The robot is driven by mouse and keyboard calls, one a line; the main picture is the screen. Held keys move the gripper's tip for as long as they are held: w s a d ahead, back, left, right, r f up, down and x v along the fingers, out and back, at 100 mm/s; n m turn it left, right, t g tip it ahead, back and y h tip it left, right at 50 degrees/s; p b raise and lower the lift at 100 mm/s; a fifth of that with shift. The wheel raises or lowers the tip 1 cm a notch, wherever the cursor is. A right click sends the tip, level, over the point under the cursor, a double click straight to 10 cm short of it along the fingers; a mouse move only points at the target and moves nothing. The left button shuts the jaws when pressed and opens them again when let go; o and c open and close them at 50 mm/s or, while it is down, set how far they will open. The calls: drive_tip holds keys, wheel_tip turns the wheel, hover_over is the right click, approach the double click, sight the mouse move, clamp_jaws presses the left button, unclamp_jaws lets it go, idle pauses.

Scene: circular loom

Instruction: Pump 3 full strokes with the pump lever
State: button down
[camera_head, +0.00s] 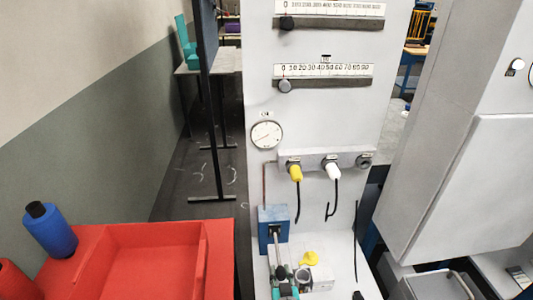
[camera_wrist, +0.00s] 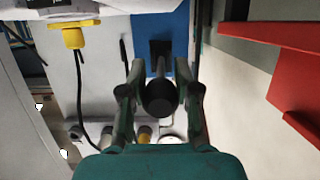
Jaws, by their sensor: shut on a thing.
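The pump is a blue block (camera_head: 273,222) low on the front of the grey panel. Its lever (camera_head: 277,243) is a thin metal rod that comes out of a dark slot and points down toward my gripper (camera_head: 285,288). In the wrist view the blue block (camera_wrist: 178,28) is beyond the fingers, with the black slot in it. My gripper (camera_wrist: 160,82) has its two fingers on either side of the lever's round black knob (camera_wrist: 160,98) and is shut on it. The fingers partly hide the lever's far end in the head view.
A round dial gauge (camera_head: 266,135) sits above the pump. A red tray (camera_head: 150,235) with a blue spool (camera_head: 50,230) is at left.

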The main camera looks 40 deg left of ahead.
sight(280, 264)
drive_tip(key=r, duration=0.4)
drive_tip(key=w+r, duration=0.1)
drive_tip(key=r, duration=0.1)
drive_tip(key=shift+a+r, duration=0.1)
drive_tip(key=shift+a, duration=0.25)
drive_tip(key=shift+w+a+r, duration=0.2)
drive_tip(key=shift+r, duration=0.45)
drive_tip(key=shift+w+a+r, duration=0.15)
drive_tip(key=shift+a+r, duration=0.05)
drive_tip(key=shift+r, duration=0.4)
drive_tip(key=c, duration=0.8)
unclamp_jaws()
drive_tip(key=shift+o, duration=0.4)
drive_tip(key=shift+s+f, duration=0.1)
drive_tip(key=shift+f, duration=0.2)
drive_tip(key=shift+s, duration=0.1)
drive_tip(key=shift+s+d, duration=0.25)
drive_tip(key=shift+d, duration=0.1)
drive_tip(key=v, duration=0.7)
